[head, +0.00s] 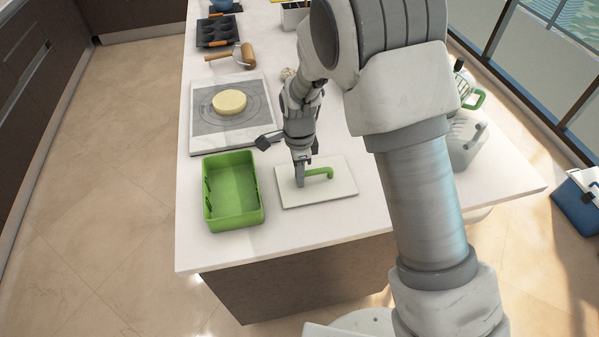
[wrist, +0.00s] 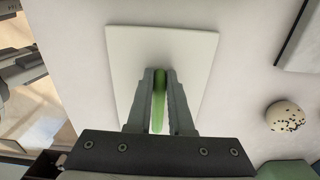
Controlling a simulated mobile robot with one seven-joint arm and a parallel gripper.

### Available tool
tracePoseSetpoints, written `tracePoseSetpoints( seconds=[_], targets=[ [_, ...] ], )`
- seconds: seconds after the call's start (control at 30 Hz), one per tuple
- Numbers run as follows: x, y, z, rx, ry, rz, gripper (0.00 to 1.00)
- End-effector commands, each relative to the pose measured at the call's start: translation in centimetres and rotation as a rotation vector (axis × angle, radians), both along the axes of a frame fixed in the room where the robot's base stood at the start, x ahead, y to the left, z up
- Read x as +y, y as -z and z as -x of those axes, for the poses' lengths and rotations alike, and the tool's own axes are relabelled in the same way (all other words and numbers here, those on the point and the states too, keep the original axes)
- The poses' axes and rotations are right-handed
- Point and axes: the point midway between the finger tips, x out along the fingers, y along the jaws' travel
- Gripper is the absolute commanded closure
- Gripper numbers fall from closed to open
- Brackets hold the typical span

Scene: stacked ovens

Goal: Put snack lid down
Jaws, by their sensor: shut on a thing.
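The snack lid (head: 338,187) is a white rectangular plate with a green handle (head: 320,172) on top. It is at the counter's near part, right of the green box. My gripper (head: 300,180) points down and is shut on the green handle. In the wrist view the lid (wrist: 195,55) lies flat beyond my gripper (wrist: 160,100), with the green handle (wrist: 158,118) between the two fingers. I cannot tell whether the lid touches the counter or hovers just above it. The open green box (head: 232,190) stands left of the lid and looks empty.
The white counter (head: 225,255) is clear in front of the box and lid. A grey mat (head: 205,122) with a round yellow dough (head: 229,102) lies behind the box. A rolling pin (head: 245,55) and muffin tray (head: 218,32) are farther back. A speckled round thing (wrist: 285,116) lies right of the lid.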

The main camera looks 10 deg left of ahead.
Motion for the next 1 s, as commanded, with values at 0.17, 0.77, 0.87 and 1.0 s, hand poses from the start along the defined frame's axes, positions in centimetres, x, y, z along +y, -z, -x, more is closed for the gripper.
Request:
tracePoseSetpoints(
  seconds=[0.17,0.77,0.87,1.0],
  targets=[
    [0.0,-0.1,0.0,-0.001,0.000,0.000,1.00],
    [0.0,0.1,0.0,-0.001,0.000,0.000,0.51],
    [0.0,-0.4,-0.1,-0.002,0.000,-0.001,0.51],
    [0.1,-2.4,-0.2,-0.006,0.000,-0.002,0.51]
  ],
)
